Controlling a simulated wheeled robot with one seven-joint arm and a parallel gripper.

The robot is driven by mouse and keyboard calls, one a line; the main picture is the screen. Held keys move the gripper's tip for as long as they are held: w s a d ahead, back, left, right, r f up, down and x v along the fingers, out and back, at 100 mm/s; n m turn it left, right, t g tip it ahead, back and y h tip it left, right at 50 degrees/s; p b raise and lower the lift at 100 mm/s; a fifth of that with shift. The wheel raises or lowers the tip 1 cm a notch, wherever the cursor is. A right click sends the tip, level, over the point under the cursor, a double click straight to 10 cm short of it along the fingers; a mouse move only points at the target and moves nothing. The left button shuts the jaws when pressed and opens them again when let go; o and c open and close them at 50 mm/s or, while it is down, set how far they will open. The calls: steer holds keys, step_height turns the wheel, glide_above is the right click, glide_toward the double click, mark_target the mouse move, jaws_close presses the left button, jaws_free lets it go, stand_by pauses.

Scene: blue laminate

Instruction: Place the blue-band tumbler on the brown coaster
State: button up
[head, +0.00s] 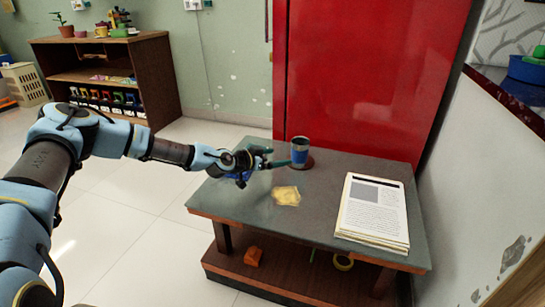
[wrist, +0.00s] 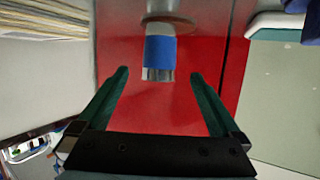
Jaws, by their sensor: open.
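The blue-band tumbler (head: 299,154) stands upright on the table near the red panel. The brown coaster (head: 309,163) shows under its base, its edge visible at the right. In the wrist view, which is upside down, the tumbler (wrist: 159,52) has its base at the top, against the brown coaster (wrist: 185,23). My gripper (head: 279,157) is at the tumbler's left with its fingers pointing towards it. In the wrist view my gripper (wrist: 160,74) is open, and the tumbler shows between and just beyond the fingertips, with gaps on both sides.
The grey table (head: 255,215) also holds a yellow item (head: 286,195) in front of the tumbler and a paper stack (head: 372,212) at the right. A red panel (head: 370,80) rises behind. A blue thing (head: 237,176) is partly hidden by my gripper.

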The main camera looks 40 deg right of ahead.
steer(key=shift+a+r, duration=0.1)
steer(key=shift+a, duration=0.15)
